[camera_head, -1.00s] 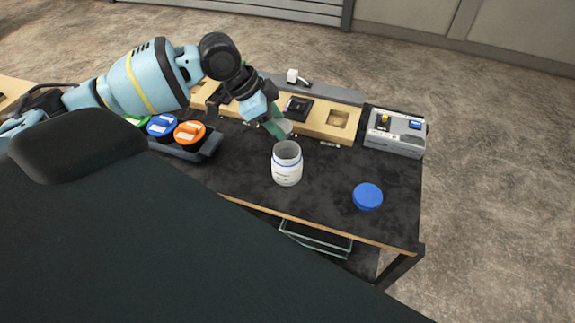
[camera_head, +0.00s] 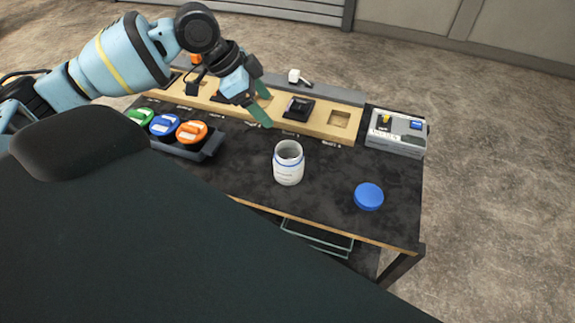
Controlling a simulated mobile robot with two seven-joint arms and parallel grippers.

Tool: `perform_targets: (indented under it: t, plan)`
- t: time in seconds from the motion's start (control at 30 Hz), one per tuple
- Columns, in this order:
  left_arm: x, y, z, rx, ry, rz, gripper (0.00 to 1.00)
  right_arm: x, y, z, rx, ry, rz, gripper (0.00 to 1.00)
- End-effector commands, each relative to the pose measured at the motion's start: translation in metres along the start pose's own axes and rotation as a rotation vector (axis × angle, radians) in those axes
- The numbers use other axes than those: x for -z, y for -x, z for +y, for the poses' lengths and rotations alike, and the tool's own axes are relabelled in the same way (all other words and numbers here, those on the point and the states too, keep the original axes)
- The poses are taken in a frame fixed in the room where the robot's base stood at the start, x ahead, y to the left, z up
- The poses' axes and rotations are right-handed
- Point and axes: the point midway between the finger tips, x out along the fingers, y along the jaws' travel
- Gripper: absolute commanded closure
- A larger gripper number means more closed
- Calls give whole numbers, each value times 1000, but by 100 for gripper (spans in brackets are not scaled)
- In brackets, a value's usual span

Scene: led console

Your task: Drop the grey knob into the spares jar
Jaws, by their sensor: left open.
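The white spares jar (camera_head: 288,168) stands upright and uncapped on the dark table. Its mouth faces up, and its inside is shaded. I cannot make out the grey knob anywhere, and I cannot tell whether it lies in the jar. My left gripper (camera_head: 265,108) is open, with its green fingers apart and nothing seen between them. It is above the table, behind and to the left of the jar, near the wooden console (camera_head: 315,127). My right gripper is not in view.
A blue lid (camera_head: 368,196) lies right of the jar. A grey box (camera_head: 396,131) with yellow and blue parts stands at the back right. A dark tray (camera_head: 208,149) holds green, blue and orange round pieces at left. The table between jar and lid is clear.

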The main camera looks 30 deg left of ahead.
Motion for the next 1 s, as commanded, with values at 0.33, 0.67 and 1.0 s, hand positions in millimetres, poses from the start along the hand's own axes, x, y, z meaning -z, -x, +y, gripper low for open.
perform_targets:
  t: [0.33, 0.67, 1.0]
  plan:
    - [0, 14, 0, -1, 0, 0, 27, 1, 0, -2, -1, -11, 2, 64]
    - [0, 14, 0, -1, 0, 0, 27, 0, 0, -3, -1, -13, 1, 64]
    - [0, 14, 0, -1, 0, 0, 27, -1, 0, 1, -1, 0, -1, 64]
